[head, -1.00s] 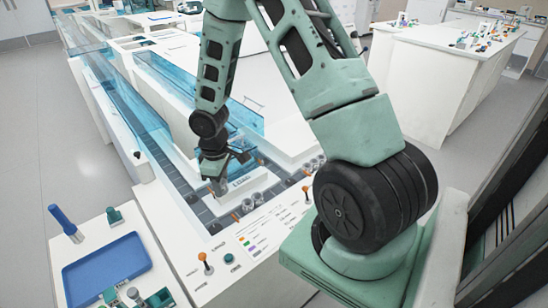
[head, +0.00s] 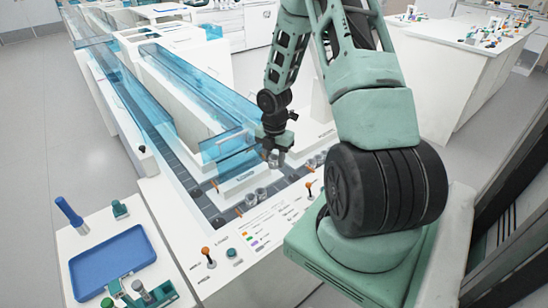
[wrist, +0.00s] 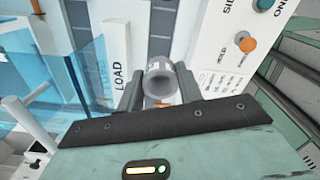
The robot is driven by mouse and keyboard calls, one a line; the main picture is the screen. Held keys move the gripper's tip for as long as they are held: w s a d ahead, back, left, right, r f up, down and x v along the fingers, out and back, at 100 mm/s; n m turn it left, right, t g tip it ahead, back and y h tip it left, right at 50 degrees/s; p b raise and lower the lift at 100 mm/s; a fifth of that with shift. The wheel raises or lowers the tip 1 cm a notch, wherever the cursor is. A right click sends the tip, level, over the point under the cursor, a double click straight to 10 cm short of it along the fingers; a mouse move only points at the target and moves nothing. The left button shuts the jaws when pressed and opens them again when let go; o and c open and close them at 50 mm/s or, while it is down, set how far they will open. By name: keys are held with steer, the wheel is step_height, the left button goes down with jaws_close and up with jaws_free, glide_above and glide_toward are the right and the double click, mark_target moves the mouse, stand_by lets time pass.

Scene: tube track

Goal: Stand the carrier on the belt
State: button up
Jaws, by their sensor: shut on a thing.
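My gripper (head: 276,152) is shut on the carrier (head: 273,160), a small grey cylinder, above the white deck at the near end of the track. In the wrist view the carrier (wrist: 159,82) sits between the two dark fingers of my gripper (wrist: 160,93), its round grey end facing the camera. The belt (head: 197,193) is a dark segmented strip between white walls, left of my gripper in the head view. A dark strip of belt (wrist: 164,28) also shows beyond the carrier in the wrist view. The carrier's far end is hidden.
Clear blue covers (head: 225,150) stand along the track. Grey cylinders (head: 255,195) stand on the deck near orange-topped levers (head: 206,252). A blue tray (head: 110,262) lies on the side table at lower left. A LOAD label (wrist: 118,75) shows in the wrist view.

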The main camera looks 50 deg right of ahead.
steer(key=b, duration=0.7)
glide_above(276, 191)
steer(key=shift+w+f, duration=0.2)
steer(key=shift+f, duration=1.55)
steer(key=shift+w+f, duration=0.15)
steer(key=shift+f, duration=1.6)
steer(key=shift+f+b, duration=0.85)
steer(key=shift+f, duration=0.75)
steer(key=shift+p, duration=0.3)
steer(key=shift+s+f, duration=0.1)
steer(key=shift+f, duration=0.6)
steer(key=o, duration=0.8)
steer(key=shift+o, duration=0.2)
steer(key=shift+s+f, duration=0.1)
steer(key=shift+s, duration=0.2)
steer(key=r+p, duration=0.1)
steer(key=r, duration=0.5)
steer(key=r+p, duration=0.1)
steer(key=r, duration=0.5)
steer(key=w+r+p, duration=0.1)
steer(key=r, duration=0.5)
steer(key=shift+a+r, duration=0.1)
